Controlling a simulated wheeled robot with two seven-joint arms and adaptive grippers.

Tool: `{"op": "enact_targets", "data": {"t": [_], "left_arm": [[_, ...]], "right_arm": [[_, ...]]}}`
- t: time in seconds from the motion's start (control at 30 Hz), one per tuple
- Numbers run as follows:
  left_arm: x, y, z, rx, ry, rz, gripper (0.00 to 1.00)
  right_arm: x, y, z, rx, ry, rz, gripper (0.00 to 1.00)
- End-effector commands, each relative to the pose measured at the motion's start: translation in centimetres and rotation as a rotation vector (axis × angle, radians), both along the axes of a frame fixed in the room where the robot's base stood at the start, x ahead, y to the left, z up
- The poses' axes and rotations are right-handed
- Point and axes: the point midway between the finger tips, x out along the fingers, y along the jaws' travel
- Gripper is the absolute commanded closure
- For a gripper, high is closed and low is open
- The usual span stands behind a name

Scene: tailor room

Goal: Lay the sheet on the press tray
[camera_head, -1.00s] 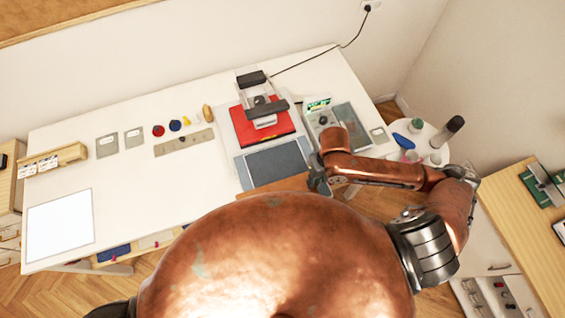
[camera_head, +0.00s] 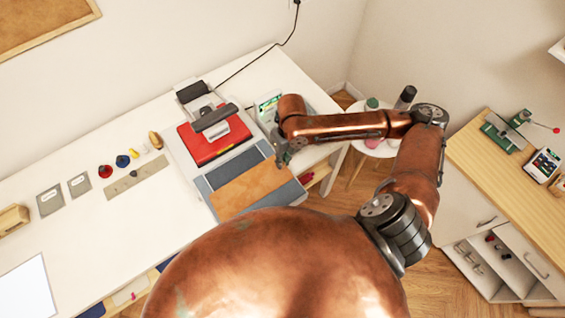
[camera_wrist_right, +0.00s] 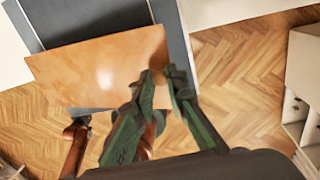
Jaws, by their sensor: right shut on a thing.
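The sheet (camera_head: 250,188) is a brown-orange rectangle over the near part of the press tray (camera_head: 218,175), a dark grey-blue slab in front of the red press. In the right wrist view the sheet (camera_wrist_right: 100,65) juts past the left edge of the tray (camera_wrist_right: 90,15). I cannot tell whether it rests flat or is held just above. My right gripper (camera_head: 282,158) is at the sheet's right edge. In the right wrist view its green fingers (camera_wrist_right: 166,78) are shut on that edge. My left gripper does not show in the head view.
The press (camera_head: 212,138) has a red plate and black handles behind the tray. Small coloured items and a grey strip (camera_head: 137,177) lie to the left on the white table. A round side table (camera_head: 378,150) with bottles stands to the right. Wooden floor lies in front.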

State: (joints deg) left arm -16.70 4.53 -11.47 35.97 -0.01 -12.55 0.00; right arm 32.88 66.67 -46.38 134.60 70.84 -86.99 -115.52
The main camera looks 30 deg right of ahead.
Motion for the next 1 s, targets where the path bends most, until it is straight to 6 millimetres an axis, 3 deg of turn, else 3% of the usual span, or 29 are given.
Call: {"op": "enact_targets", "data": {"t": [0.1, 0.3, 0.47, 0.7, 0.9, 0.93, 1.0], "left_arm": [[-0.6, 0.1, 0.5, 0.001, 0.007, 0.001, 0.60], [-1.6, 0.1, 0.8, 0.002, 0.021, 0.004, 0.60], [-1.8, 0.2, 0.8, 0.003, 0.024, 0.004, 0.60], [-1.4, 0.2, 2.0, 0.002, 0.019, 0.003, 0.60], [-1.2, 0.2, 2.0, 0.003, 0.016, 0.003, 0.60], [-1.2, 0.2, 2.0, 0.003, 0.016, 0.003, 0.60], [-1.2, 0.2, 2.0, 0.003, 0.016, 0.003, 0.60]], "right_arm": [[1.4, -0.8, -2.3, 0.002, 0.006, -0.003, 1.00], [3.1, -1.7, -4.5, 0.001, 0.002, 0.000, 1.00], [3.5, -2.0, -5.3, 0.001, 0.004, 0.000, 1.00], [3.6, -2.2, -8.2, 0.000, 0.006, 0.001, 1.00], [3.7, -2.2, -8.6, 0.000, 0.002, 0.003, 1.00], [3.7, -2.2, -8.6, 0.000, 0.002, 0.003, 0.87], [3.7, -2.2, -8.6, 0.000, 0.002, 0.002, 0.82]]}}
